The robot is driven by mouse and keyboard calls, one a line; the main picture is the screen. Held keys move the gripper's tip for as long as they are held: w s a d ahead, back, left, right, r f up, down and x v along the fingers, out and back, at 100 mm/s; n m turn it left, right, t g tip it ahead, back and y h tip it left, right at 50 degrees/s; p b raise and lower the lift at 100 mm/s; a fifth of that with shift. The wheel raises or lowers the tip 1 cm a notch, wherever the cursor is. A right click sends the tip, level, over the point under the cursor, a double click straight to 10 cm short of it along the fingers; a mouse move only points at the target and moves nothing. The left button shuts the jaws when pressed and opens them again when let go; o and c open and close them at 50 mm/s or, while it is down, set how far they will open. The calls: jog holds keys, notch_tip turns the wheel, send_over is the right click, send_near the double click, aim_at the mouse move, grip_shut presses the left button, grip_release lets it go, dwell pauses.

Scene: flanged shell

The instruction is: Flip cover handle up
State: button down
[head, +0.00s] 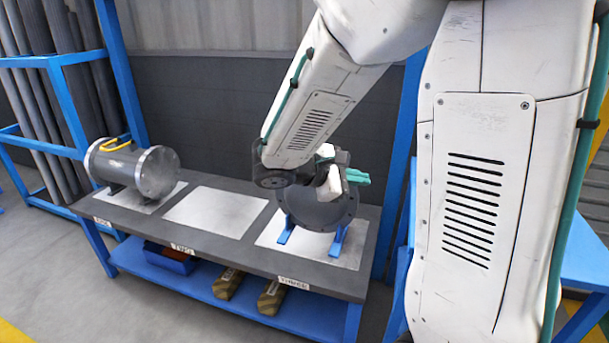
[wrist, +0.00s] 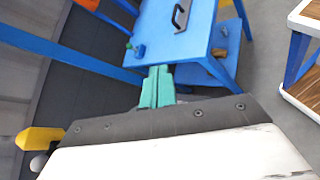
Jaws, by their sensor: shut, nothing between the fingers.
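The cover, a dark grey round flange (head: 318,213), stands upright in blue supports (head: 337,240) on the right pale plate of the bench. I cannot make out its handle in the head view, where my gripper and arm hide its upper part. My gripper (head: 358,177) is in front of or above the cover's upper right edge; I cannot tell if it touches. Its green fingers are together and empty in the wrist view (wrist: 157,88). The grey cylindrical shell (head: 130,168) with a yellow handle (head: 115,145) lies at the bench's left end.
The bench's middle plate (head: 215,211) is bare. A blue bin (head: 170,260) and brown blocks (head: 227,284) sit on the lower shelf. The wrist view shows a blue table (wrist: 200,25) with a black handle (wrist: 181,17) and a yellow piece (wrist: 40,138) at left.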

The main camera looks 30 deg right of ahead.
jog(key=w+a+f+n+t, duration=0.2)
jog(key=w+f+n+t, duration=0.5)
jog(key=w+f+n, duration=0.1)
jog(key=w+a+f+n+t+h, duration=0.1)
jog(key=w+f+n+t, duration=0.5)
jog(key=w, duration=0.7)
notch_tip(320, 180, down, 4)
jog(key=a+n, duration=0.1)
jog(key=n, duration=0.1)
jog(key=shift+a+n+t, duration=0.3)
jog(key=shift+n+t, duration=0.1)
jog(key=w+d+r, duration=0.4)
jog(key=w+d, duration=0.2)
jog(key=d, duration=0.2)
jog(key=shift+w+d+r, duration=0.25)
jog(key=shift+r, duration=0.05)
